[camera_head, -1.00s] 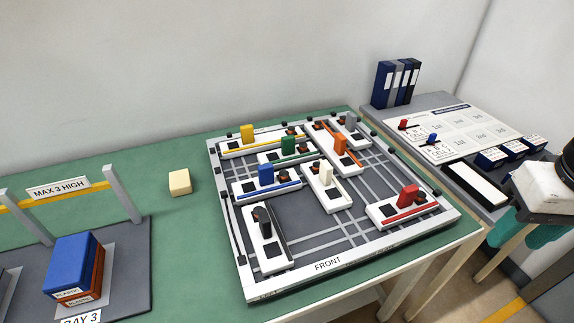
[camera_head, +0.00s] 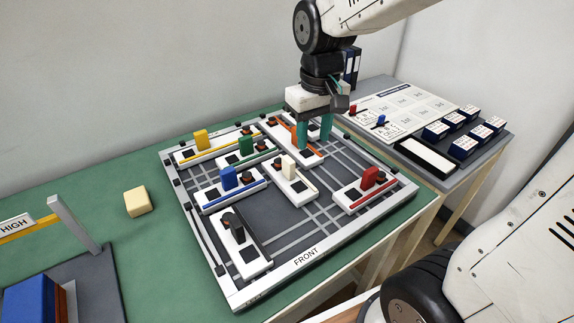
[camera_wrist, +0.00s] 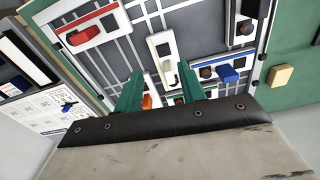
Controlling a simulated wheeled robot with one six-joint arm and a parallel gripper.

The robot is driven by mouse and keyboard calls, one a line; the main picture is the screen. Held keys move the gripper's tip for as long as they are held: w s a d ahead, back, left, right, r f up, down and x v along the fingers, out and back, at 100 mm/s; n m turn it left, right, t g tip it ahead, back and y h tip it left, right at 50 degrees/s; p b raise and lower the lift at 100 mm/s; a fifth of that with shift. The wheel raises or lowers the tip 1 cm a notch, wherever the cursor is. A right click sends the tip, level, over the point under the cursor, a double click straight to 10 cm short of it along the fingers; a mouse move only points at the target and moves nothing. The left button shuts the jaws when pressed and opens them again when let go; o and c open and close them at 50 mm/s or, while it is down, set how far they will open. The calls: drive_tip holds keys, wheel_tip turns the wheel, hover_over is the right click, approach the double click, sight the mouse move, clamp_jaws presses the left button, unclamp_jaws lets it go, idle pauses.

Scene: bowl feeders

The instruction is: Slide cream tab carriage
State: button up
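The cream tab carriage (camera_head: 294,190) is a white plate with an upright cream tab (camera_head: 289,167), near the middle of the grey-railed board (camera_head: 300,263). In the wrist view the carriage (camera_wrist: 160,50) lies beyond my fingertips. My gripper (camera_head: 314,138) is open, its two teal fingers pointing down over the board's back right, by the orange tab carriage. It is apart from the cream tab, further back. In the wrist view my gripper (camera_wrist: 160,88) shows its fingers spread, with a bit of the orange tab (camera_wrist: 147,101) between them. My gripper partly hides the orange carriage.
Blue (camera_head: 228,178), green (camera_head: 247,144), yellow (camera_head: 200,140), red (camera_head: 369,178) and dark-tab (camera_head: 232,223) carriages share the board. The blue carriage is left of the cream one, the red right. A cream block (camera_head: 137,201) lies on the green table. A side table (camera_head: 487,153) holds boxes.

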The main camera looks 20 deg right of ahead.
hover_over(289, 159)
drive_tip(key=shift+n+g, duration=0.3)
drive_tip(key=shift+n, duration=0.1)
wheel_tip(289, 159, down, 8)
drive_tip(key=shift+s, duration=0.15)
drive_tip(key=shift+a+f, duration=0.1)
drive_tip(key=shift+f, duration=0.25)
drive_tip(key=f, duration=0.7)
drive_tip(key=shift+w+f, duration=0.2)
clamp_jaws()
